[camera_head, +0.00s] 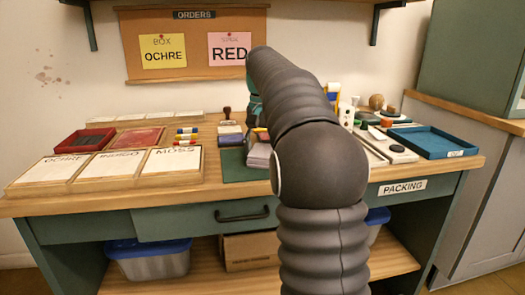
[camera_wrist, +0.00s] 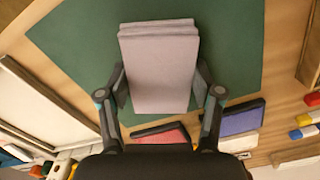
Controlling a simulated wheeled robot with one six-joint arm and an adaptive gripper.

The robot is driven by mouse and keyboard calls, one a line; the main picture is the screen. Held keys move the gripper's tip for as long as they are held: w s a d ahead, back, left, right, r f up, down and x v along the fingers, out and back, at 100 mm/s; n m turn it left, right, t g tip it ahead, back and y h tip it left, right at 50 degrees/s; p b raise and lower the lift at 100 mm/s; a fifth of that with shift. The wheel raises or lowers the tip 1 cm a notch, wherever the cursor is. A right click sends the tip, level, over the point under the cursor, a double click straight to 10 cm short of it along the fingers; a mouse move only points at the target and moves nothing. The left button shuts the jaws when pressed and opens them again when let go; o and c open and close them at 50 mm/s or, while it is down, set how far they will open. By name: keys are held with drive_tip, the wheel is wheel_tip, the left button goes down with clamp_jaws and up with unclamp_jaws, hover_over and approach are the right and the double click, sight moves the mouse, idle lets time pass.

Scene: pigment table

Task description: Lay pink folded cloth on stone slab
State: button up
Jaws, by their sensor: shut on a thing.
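The pink folded cloth (camera_wrist: 160,65) is a pale greyish-pink stack of flat layers over the green mat. It also shows beside my arm in the head view (camera_head: 258,156). My gripper (camera_wrist: 161,75) is shut on it, with one finger against each side. I cannot tell whether the cloth touches the mat or is held just above it. I cannot pick out the stone slab for certain in either view; my arm hides part of the table in the head view.
The green mat (camera_head: 236,172) lies mid-table. Labelled trays (camera_head: 172,166) stand at the left, with a dark red open box (camera_head: 83,142) behind them. A blue tray (camera_head: 432,142) is at the right, near small bottles and tools. Blue and red flat items (camera_wrist: 243,118) lie near my gripper.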

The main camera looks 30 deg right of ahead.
sight(262, 150)
drive_tip(key=o, duration=1.1)
drive_tip(key=shift+f, duration=0.1)
drive_tip(key=shift+c, duration=0.2)
wheel_tip(262, 150, up, 8)
drive_tip(key=shift+p, duration=1.1)
drive_tip(key=shift+r, duration=2.1)
